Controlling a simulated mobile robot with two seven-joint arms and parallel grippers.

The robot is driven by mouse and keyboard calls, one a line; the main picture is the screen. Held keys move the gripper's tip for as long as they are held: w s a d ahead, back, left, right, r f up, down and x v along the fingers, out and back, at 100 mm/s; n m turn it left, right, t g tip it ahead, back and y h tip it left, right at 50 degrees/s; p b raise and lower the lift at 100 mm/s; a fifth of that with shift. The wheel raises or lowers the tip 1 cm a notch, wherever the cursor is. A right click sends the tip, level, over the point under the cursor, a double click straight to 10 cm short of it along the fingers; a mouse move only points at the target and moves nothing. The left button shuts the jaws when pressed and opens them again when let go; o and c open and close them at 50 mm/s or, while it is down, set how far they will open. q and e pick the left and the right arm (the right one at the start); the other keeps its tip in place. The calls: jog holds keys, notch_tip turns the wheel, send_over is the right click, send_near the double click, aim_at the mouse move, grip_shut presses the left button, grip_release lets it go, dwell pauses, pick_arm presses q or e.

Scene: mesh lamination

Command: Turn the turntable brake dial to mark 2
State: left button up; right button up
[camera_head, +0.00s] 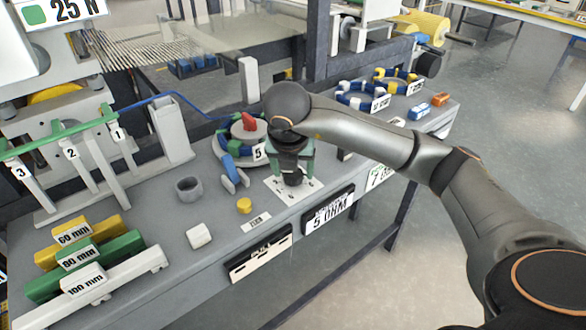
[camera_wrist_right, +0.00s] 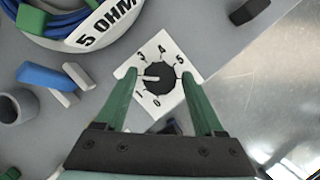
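The brake dial (camera_wrist_right: 160,79) is a round black knob on a white square plate with marks around it. In the right wrist view its white pointer line points left, between marks 1 and 3; mark 2 itself is not readable beside the left fingertip. My right gripper (camera_wrist_right: 159,74) has green fingers, open on either side of the knob, with gaps visible. In the head view the right gripper (camera_head: 292,176) is over the white dial plate (camera_head: 312,188) and hides the knob. My left gripper is not in view.
A cable coil labelled 5 (camera_head: 229,149) with a red-topped part stands just behind the dial. A grey ring (camera_head: 188,189), a yellow cylinder (camera_head: 244,206) and a white block (camera_head: 199,236) lie to the left. The bench's front edge carries a 5 OHM sign (camera_head: 328,211).

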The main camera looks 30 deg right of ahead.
jog(key=shift+o, duration=0.6)
jog(key=shift+s+a+r, duration=0.1)
jog(key=shift+r, duration=0.15)
pick_arm(q)
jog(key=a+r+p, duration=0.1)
jog(key=p, duration=0.1)
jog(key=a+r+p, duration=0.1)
jog(key=p, duration=0.1)
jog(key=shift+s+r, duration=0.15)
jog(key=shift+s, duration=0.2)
pick_arm(e)
jog(key=v, duration=1.2)
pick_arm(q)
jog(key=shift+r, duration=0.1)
